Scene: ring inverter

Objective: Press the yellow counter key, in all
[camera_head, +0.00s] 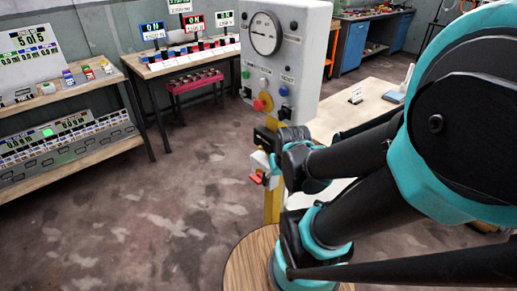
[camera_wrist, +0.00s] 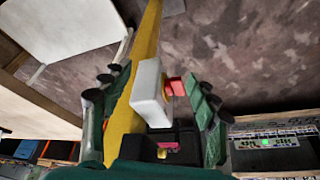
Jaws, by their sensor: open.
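My gripper (camera_head: 268,160) is open beside the yellow post (camera_head: 272,205), below the grey control panel (camera_head: 300,50). Small coloured key blocks (camera_head: 88,73) stand on the left shelf before a display board (camera_head: 28,58). I cannot make out which key is the yellow counter key.
A wooden-topped shelf unit (camera_head: 60,98) stands at the left. A pale table (camera_head: 350,112) is behind the panel. Bare floor (camera_head: 160,215) lies at the lower left.

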